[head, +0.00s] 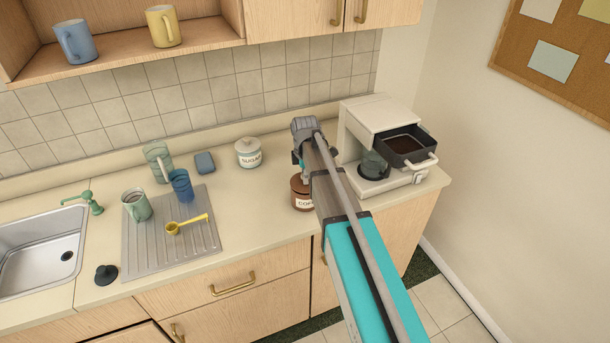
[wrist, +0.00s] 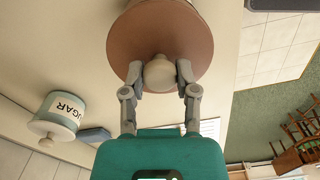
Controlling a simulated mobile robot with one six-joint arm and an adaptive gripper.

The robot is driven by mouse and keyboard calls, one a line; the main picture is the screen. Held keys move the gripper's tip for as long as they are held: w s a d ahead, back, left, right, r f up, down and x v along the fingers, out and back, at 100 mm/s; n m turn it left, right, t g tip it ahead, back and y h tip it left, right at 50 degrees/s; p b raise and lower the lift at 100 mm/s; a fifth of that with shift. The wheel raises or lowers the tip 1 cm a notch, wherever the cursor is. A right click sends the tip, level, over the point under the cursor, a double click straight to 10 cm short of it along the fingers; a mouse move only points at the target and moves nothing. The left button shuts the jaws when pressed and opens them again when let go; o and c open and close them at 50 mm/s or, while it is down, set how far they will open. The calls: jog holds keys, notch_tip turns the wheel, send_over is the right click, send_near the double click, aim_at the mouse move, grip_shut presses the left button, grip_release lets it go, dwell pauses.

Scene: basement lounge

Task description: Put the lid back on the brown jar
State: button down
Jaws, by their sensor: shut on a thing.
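The brown jar (head: 302,198) stands on the counter, its label partly hidden by my arm. In the wrist view its brown lid (wrist: 135,40) fills the top middle, with a pale round knob (wrist: 160,73). My gripper (wrist: 160,78) is shut on the knob, one finger on each side. In the head view my gripper (head: 302,168) is right above the jar, mostly hidden by my arm. The lid is at the jar's mouth, but I cannot tell whether it rests on the rim or is slightly above it.
The white sugar jar (head: 248,153) stands to the left. A coffee machine (head: 378,118) with an open drawer of grounds (head: 405,147) is close on the right. A drying mat (head: 150,250) with cups and a yellow scoop (head: 187,224) lies left, beside the sink (head: 35,255).

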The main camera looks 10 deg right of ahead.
dwell(0.8)
jog(key=shift+c, duration=1.5)
grip_release()
jog(key=o, duration=0.3)
jog(key=shift+r, duration=0.1)
jog(key=shift+r+p, duration=3.45)
jog(key=shift+p, duration=0.05)
grip_shut()
